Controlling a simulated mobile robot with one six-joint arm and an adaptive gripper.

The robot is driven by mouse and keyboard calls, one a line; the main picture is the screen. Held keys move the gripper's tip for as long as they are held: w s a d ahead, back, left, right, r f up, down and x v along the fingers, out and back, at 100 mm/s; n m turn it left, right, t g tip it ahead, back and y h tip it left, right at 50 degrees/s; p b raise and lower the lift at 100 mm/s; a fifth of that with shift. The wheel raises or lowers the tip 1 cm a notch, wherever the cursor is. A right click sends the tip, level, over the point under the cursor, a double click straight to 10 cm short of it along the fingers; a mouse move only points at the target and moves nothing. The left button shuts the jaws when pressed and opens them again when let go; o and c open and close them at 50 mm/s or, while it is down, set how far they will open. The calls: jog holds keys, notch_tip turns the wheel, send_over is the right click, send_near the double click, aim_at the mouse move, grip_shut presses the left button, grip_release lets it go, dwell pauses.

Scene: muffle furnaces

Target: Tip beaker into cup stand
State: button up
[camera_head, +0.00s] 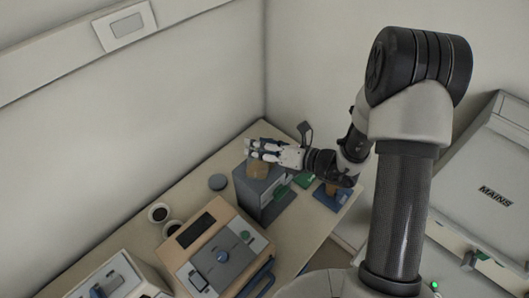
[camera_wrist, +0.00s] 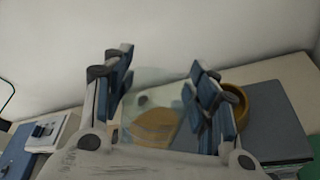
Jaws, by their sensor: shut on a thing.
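My gripper (camera_head: 263,150) is shut on a clear beaker (camera_wrist: 148,100), which sits between the two blue-padded fingers in the wrist view. Tan material shows in or through the beaker's glass. The beaker is hard to make out in the head view. An ochre round cup (camera_wrist: 262,103) stands on a grey flat top just right of the right finger, partly hidden by it. In the head view, a tan shape (camera_head: 258,171) shows just under my fingers on top of a grey block (camera_head: 262,193). I cannot tell whether the cup and beaker touch.
A wood-coloured instrument (camera_head: 190,263) with a dark display stands in front on the bench. Two small round pots (camera_head: 158,212) and a grey disc (camera_head: 217,182) lie left. A blue stand (camera_head: 332,198) and green pieces (camera_head: 304,179) lie right. A wall rises behind.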

jog(key=shift+w+d+f+m+g+p, duration=0.1)
jog(key=shift+w+f+m+g+p, duration=0.3)
jog(key=shift+p, duration=0.55)
jog(key=shift+w+d+f+m+g+p, duration=0.15)
jog(key=shift+m+g+p, duration=0.35)
jog(key=shift+p, duration=0.45)
dwell(1.3)
jog(key=shift+w+f+m+g+p, duration=0.5)
jog(key=shift+f+m+p, duration=0.2)
jog(key=shift+m+p, duration=0.3)
dwell(1.5)
jog(key=shift+f, duration=0.1)
jog(key=shift+w+d+f+m+g+p, duration=0.1)
jog(key=shift+w+f+m+g+p, duration=0.35)
jog(key=shift+f+m+g+p, duration=0.05)
dwell(1.1)
jog(key=shift+w, duration=0.15)
dwell(0.5)
